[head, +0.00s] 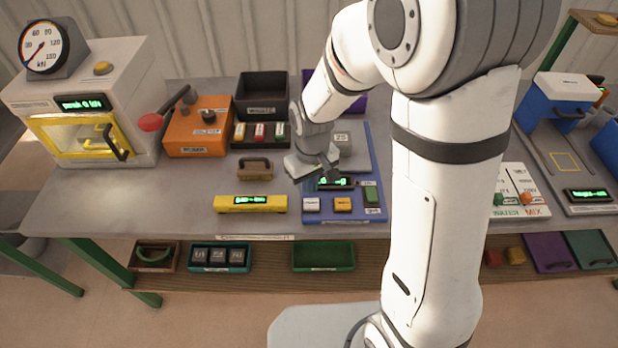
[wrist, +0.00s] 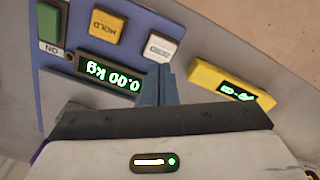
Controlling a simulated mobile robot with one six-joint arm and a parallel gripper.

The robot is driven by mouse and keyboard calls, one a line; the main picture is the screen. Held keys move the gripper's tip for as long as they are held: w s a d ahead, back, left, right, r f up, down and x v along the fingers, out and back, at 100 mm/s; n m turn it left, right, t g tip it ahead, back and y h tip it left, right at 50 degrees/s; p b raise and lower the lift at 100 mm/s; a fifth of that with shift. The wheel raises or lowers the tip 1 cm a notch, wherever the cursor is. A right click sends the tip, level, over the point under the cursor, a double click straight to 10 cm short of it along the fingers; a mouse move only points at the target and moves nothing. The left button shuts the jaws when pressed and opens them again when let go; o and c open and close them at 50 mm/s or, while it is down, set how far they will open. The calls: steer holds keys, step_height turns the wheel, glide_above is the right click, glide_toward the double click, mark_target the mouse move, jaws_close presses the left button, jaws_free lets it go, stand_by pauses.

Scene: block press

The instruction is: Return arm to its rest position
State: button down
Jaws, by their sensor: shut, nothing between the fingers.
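My gripper (head: 330,168) is over the blue scale panel (head: 372,150) in the head view, above its green-lit display. In the wrist view my gripper (wrist: 162,72) has its fingers together, with nothing between them. The fingertips are beside the white button (wrist: 161,47); I cannot tell whether they touch it. The display (wrist: 108,72) reads 0.00 kg upside down. A yellow HOLD button (wrist: 107,25) and a green button (wrist: 48,24) are next to it. My arm bends up from the panel and fills the head view's right middle.
A yellow bar with a green display (head: 251,204) lies left of the panel. A brown handled block (head: 255,168), an orange box (head: 199,140) and a dark bin (head: 262,108) stand behind it. A press with a gauge (head: 80,95) stands far left. Bare tabletop (head: 130,205) shows at front left.

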steer(key=s+d+r+m+t, duration=0.1)
steer(key=s+d+r+m, duration=0.1)
steer(key=s+d+r, duration=0.4)
steer(key=s+d+r+m+t, duration=0.2)
steer(key=s+d+r, duration=0.4)
steer(key=r, duration=0.5)
steer(key=shift+s+m, duration=0.4)
steer(key=shift+m, duration=0.4)
